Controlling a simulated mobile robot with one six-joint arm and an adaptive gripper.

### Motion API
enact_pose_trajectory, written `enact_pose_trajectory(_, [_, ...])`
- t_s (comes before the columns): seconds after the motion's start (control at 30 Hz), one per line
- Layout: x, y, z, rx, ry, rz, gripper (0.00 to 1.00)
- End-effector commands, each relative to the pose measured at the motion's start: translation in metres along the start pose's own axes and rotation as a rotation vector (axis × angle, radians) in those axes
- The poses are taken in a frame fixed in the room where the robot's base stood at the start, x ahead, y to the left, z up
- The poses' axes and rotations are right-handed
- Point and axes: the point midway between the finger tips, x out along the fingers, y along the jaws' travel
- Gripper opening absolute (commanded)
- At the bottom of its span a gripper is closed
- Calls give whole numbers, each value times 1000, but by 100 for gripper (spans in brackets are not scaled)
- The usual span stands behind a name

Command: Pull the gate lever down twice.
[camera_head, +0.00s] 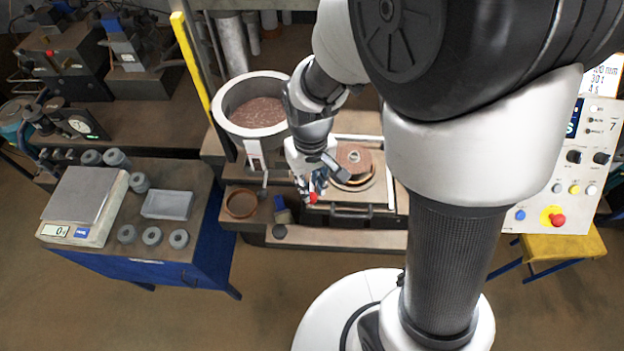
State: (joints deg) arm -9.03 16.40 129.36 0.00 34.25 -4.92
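A small red knob (313,197), which may be the end of the gate lever, shows at the front of the press-like station. Most of whatever carries it is hidden behind my gripper. My gripper (318,186) points down right at this knob, and I cannot tell whether it touches it. Its fingers are too small and overlapped to show whether they are open or shut. A large grey round hopper (226,112) holding brown grain (257,112) stands behind and to the left. A thin grey lever (264,184) hangs below its front.
A brown flap disc (353,160) lies on the station right of my gripper. A brown bowl (241,203) and a dark blue block (282,211) sit on the ledge. A scale (84,198) stands on the left bench. A control panel (577,170) is at right. My arm hides much of the right side.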

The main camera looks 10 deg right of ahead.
Motion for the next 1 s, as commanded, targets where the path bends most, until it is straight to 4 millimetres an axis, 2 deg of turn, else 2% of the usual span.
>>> enact_pose_trajectory(1.0, [59, 0, -1, 0, 2, 1, 20])
